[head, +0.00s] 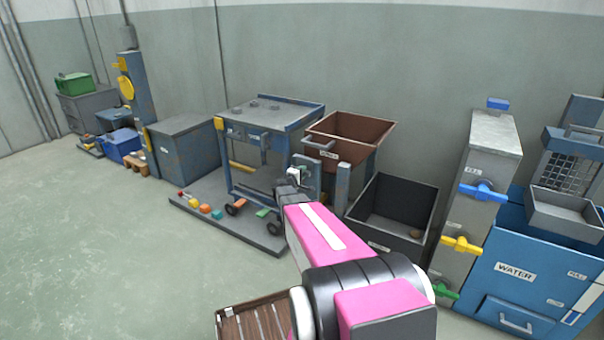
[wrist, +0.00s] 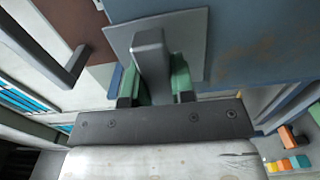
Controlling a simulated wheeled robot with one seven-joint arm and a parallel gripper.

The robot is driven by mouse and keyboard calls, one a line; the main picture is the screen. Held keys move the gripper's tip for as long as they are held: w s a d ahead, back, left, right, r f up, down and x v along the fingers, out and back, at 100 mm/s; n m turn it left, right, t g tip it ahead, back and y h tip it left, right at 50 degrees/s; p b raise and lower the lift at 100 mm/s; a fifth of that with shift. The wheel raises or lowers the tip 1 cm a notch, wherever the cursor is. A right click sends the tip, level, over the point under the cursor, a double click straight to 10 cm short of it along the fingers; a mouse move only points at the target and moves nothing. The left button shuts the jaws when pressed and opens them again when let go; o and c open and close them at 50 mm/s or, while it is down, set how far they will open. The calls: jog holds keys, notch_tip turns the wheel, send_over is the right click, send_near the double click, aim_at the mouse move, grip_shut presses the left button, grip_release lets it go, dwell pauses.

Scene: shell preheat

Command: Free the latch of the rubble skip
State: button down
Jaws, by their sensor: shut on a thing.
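The rubble skip (head: 345,151) is a brown, open-topped bin on a blue frame, upright, with a white label and a grey handle (head: 319,144) at its front. In the wrist view, part of its brown side (wrist: 72,18) shows at upper left with the dark handle bar (wrist: 75,66). The latch is a grey lever (wrist: 150,48) on a grey plate (wrist: 196,38) fixed to the blue frame. My gripper (head: 297,178) is at the skip's front left; in the wrist view its green-padded fingers (wrist: 164,84) are shut on the lever. My arm hides part of the frame.
A dark open bin (head: 392,215) stands right of the skip. A grey pillar (head: 475,200) with coloured valves stands further right. A slatted crate (head: 255,320) lies in front; the left floor is clear.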

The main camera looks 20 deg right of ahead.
jog(key=c, duration=1)
grip_release()
jog(key=shift+o, duration=0.2)
jog(key=v, duration=1.1)
jog(key=s+a+f+m+g+y, duration=0.2)
jog(key=s+m+g+y, duration=0.15)
jog(key=s, duration=0.45)
jog(key=s+a+f+m+g+y, duration=0.1)
jog(key=s+m+g+y, duration=0.15)
jog(key=s+g, duration=0.4)
jog(key=s+a+m+g+y, duration=0.1)
jog(key=s+a+y, duration=0.7)
jog(key=s+a, duration=0.4)
jog(key=shift+a, duration=0.2)
